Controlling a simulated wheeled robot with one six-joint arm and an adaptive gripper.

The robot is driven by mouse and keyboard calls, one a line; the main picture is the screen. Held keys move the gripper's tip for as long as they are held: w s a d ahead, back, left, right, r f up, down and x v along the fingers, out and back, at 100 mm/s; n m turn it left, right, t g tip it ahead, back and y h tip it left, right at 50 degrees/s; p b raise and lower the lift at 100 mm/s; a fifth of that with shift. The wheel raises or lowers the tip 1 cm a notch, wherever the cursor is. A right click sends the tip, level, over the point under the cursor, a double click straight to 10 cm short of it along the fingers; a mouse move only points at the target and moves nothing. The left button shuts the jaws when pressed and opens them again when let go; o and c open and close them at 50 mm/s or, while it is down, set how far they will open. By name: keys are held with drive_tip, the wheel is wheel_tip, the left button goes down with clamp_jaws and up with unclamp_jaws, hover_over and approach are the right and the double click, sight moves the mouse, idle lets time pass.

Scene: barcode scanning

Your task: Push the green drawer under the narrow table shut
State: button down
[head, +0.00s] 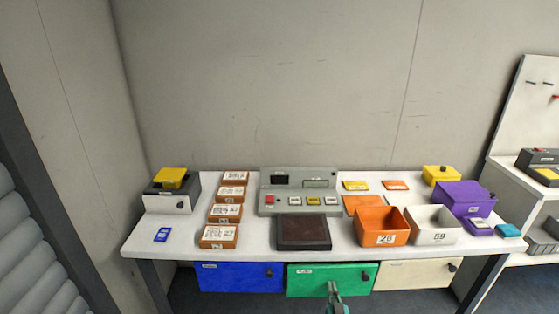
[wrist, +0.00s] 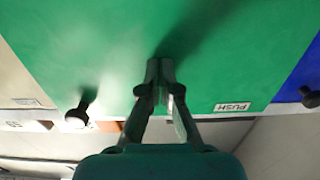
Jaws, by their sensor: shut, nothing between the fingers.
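The green drawer (head: 330,273) hangs under the narrow table (head: 150,243), between a blue and a cream drawer. Its front carries a small label at upper left and a dark knob at upper right. It seems to stand slightly forward of its neighbours, but I cannot tell how far. My gripper (head: 333,288) is in front of the lower middle of this drawer. In the wrist view the green front (wrist: 100,45) fills most of the picture, with a "PUSH" label. My fingers (wrist: 161,70) are shut and empty, pointing at the front; contact is unclear.
The blue drawer (head: 235,277) is to the left and the cream drawer (head: 415,274) to the right, each with a dark knob. The tabletop holds a grey console (head: 300,180), an orange bin (head: 380,224) and a white bin (head: 432,223). Dark floor lies below the drawers.

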drive_tip(key=shift+w, duration=0.3)
drive_tip(key=shift+w+r, duration=0.1)
drive_tip(key=shift+w, duration=0.7)
drive_tip(key=s, duration=1.3)
drive_tip(key=shift+s, duration=0.1)
